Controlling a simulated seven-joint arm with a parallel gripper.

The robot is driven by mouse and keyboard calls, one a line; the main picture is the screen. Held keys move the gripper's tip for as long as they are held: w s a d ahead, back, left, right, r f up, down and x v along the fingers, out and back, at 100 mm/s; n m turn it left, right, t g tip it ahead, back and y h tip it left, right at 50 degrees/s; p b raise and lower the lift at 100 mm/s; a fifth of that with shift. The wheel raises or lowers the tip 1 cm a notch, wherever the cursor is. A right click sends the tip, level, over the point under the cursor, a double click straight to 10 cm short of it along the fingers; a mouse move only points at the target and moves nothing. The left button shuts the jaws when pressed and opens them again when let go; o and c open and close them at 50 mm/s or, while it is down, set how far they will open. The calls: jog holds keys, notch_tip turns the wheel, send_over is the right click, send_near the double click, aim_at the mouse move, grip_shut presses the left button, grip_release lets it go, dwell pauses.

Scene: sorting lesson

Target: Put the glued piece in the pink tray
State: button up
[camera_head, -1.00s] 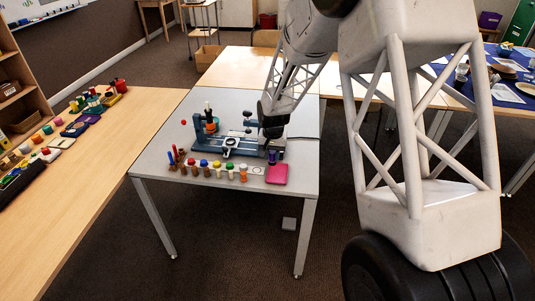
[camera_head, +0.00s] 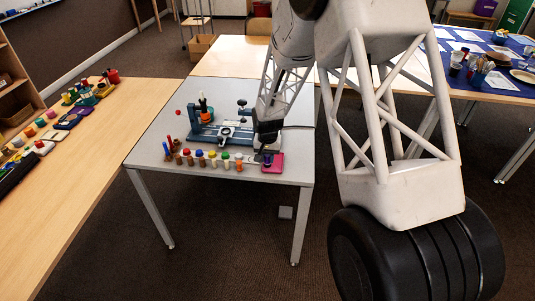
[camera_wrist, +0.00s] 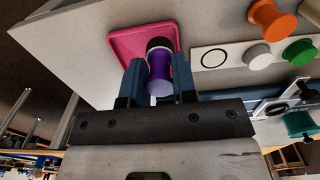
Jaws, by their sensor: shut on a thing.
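The pink tray (camera_head: 274,168) lies at the near right corner of the grey table; it also shows in the wrist view (camera_wrist: 129,46). My gripper (camera_wrist: 159,78) is shut on the glued piece (camera_wrist: 159,68), a purple spool-like part with a dark part at its far end. In the wrist view the dark end overlaps the tray's inside. I cannot tell whether it touches the tray floor. In the head view my gripper (camera_head: 267,151) is low at the tray's far edge and largely hides the piece.
A white strip (camera_wrist: 236,56) with a ring mark and several coloured pegs (camera_head: 212,158) runs beside the tray. A blue fixture (camera_head: 222,133) stands behind them. The table's front edge (camera_head: 220,178) is close to the tray. Another wooden table (camera_head: 75,160) stands at the left.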

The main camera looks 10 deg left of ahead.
jog(key=shift+f, duration=0.35)
jog(key=shift+f, duration=0.3)
dwell(2.2)
jog(key=o, duration=1.2)
jog(key=shift+r, duration=0.2)
jog(key=shift+r, duration=3.3)
